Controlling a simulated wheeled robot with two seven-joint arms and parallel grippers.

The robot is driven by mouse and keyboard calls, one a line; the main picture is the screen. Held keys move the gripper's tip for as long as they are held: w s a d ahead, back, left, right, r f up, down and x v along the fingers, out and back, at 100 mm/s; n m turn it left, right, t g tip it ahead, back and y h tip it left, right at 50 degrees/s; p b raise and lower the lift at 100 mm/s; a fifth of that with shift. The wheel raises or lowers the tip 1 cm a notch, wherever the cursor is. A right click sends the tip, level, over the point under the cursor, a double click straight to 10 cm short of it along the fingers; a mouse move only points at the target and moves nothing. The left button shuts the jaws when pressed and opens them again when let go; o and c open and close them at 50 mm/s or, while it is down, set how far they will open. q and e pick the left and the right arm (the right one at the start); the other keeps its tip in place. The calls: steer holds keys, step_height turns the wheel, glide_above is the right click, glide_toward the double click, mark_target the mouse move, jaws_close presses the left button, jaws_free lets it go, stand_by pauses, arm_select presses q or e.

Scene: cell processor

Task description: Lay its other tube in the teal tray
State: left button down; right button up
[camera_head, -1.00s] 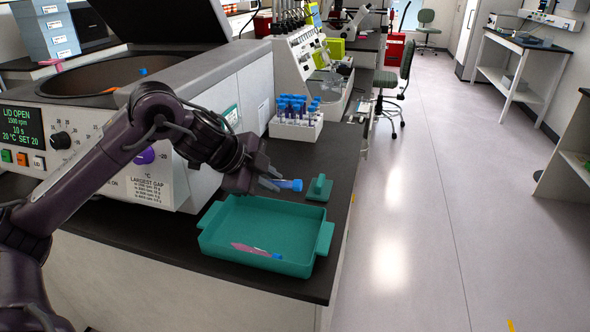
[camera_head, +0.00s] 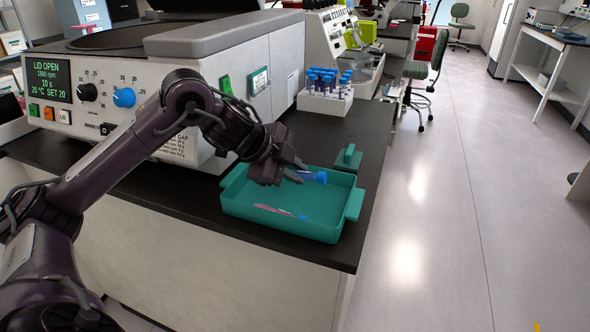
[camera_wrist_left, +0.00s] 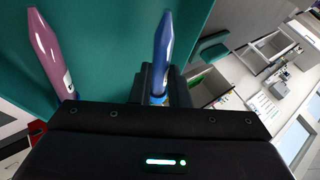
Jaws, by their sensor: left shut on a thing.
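The teal tray (camera_head: 275,224) stands on the dark bench near its front right corner. A pink tube (camera_head: 278,210) with a blue cap lies on the tray floor; the pink tube also shows at the left in the left wrist view (camera_wrist_left: 50,48). My left gripper (camera_head: 298,172) is over the back part of the tray, shut on a blue tube. That blue tube (camera_wrist_left: 163,42) sticks out from between the fingers in the left wrist view, and its blue cap (camera_head: 317,177) shows in the head view. I cannot tell whether it touches the tray. My right gripper is not in view.
A centrifuge (camera_head: 180,145) with its display reading LID OPEN stands behind my left arm. A white rack (camera_head: 325,103) of blue-capped tubes stands farther back. A small teal block with a raised grip (camera_head: 348,158) sits behind the tray. The bench edge is close on the right.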

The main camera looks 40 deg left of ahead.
arm_select(q)
steer(key=shift+f, duration=0.15)
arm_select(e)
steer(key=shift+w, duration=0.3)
arm_select(q)
steer(key=c, duration=1.3)
jaws_free()
steer(key=shift+s, duration=0.1)
steer(key=shift+s+a+r, duration=0.2)
steer(key=shift+r, duration=0.15)
steer(key=b+v, duration=0.2)
steer(key=v, duration=0.5)
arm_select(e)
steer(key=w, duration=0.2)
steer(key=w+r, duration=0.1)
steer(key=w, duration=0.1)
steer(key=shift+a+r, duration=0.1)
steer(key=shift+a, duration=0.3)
arm_select(q)
steer(key=shift+d+f, duration=0.1)
